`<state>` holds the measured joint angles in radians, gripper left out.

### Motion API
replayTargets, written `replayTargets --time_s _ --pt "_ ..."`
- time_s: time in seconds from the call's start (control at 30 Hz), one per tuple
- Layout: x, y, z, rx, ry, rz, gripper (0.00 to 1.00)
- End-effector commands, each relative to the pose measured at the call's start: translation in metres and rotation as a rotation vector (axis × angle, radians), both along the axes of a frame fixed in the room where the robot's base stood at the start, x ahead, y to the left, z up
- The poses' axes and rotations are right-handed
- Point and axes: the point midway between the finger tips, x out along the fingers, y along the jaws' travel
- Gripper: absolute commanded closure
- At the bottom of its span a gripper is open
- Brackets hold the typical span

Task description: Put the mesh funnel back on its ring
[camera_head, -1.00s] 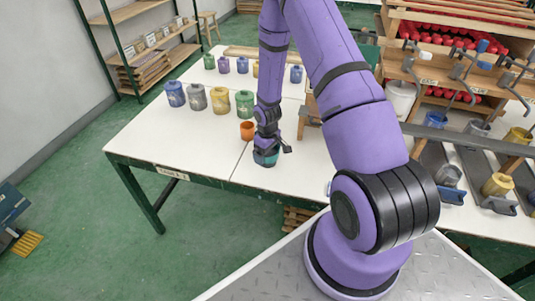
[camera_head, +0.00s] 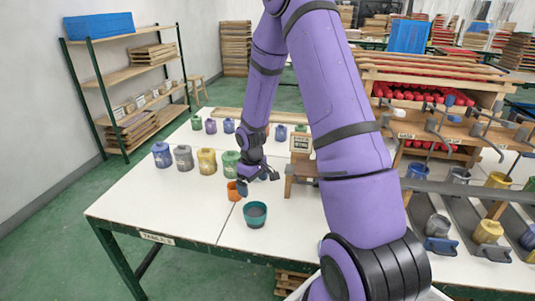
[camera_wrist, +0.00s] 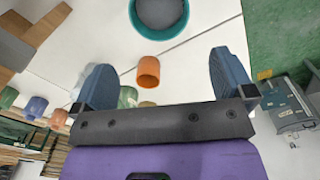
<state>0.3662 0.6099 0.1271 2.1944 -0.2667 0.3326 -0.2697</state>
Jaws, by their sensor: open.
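A round teal vessel (camera_head: 255,215) with a grey inside stands upright on the white table; it also shows at the top of the wrist view (camera_wrist: 134,18). I cannot tell whether the grey inside is the mesh funnel or the vessel's contents. A small orange cup (camera_head: 233,194) stands just behind and left of it; it also shows in the wrist view (camera_wrist: 148,72). My gripper (camera_head: 258,180) is open and empty above the table, behind the teal vessel. In the wrist view its fingers (camera_wrist: 163,82) are wide apart, with the orange cup seen beyond them. I cannot make out a ring.
A row of lidded pots (camera_head: 206,160) stands on the left, with smaller pots behind. A wooden stand (camera_head: 300,172) is close right of my gripper. Hooks, cups and sloping troughs (camera_head: 440,228) fill the right. The table's front left is clear.

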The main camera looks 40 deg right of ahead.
Motion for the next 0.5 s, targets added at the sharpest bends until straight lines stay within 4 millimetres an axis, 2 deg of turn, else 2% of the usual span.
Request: replayTargets --time_s 0.03,0.27,0.5 --pt "0.001 0.003 0.02 -0.013 -0.019 -0.003 0.0" --pt "-0.012 0.021 0.107 -0.056 -0.082 -0.045 0.0" --pt "-0.041 0.045 0.189 -0.078 -0.155 -0.094 0.0"
